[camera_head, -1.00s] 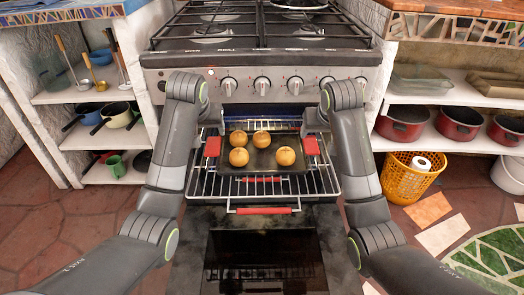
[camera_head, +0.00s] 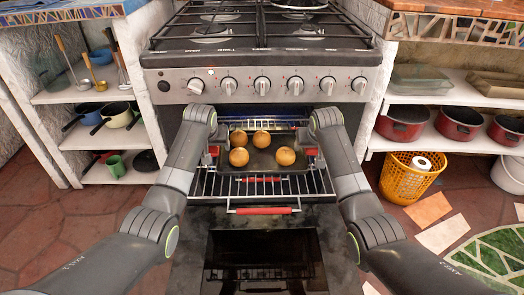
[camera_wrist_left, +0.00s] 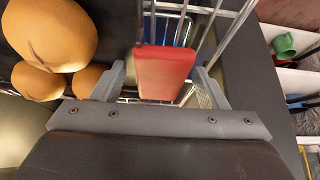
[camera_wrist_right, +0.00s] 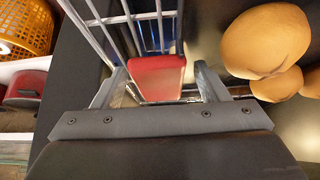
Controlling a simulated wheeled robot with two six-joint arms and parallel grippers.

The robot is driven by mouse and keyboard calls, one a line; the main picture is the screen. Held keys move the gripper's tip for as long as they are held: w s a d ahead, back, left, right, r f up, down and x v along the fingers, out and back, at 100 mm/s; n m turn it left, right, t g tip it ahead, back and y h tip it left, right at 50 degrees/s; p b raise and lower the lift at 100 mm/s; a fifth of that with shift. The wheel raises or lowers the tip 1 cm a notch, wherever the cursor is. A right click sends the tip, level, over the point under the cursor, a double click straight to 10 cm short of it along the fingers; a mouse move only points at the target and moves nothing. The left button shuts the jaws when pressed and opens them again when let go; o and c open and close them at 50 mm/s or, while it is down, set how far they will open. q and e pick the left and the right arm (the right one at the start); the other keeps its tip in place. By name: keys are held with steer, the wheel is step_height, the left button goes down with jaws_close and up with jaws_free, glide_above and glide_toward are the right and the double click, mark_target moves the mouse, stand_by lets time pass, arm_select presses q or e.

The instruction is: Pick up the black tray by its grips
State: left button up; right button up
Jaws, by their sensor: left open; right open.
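The black tray (camera_head: 262,165) sits on a wire rack pulled out of the oven and carries several round golden buns (camera_head: 261,139). Its left red grip (camera_wrist_left: 165,72) lies between the open fingers of my left gripper (camera_wrist_left: 160,85), with a gap on each side. Its right red grip (camera_wrist_right: 156,76) lies between the open fingers of my right gripper (camera_wrist_right: 158,88). In the head view, my left gripper (camera_head: 212,150) and my right gripper (camera_head: 308,150) mostly cover the grips.
The wire rack (camera_head: 210,185) has a red front handle (camera_head: 263,210). The oven door (camera_head: 265,262) hangs open below. The stove front with knobs (camera_head: 262,86) is just above. Shelves with pots (camera_head: 405,122) flank both sides. An orange basket (camera_head: 405,178) stands at right.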

arm_select(q)
steer(key=c, duration=1.3)
arm_select(e)
steer(key=c, duration=1.3)
arm_select(q)
steer(key=shift+r, duration=0.2)
arm_select(e)
steer(key=shift+r, duration=0.2)
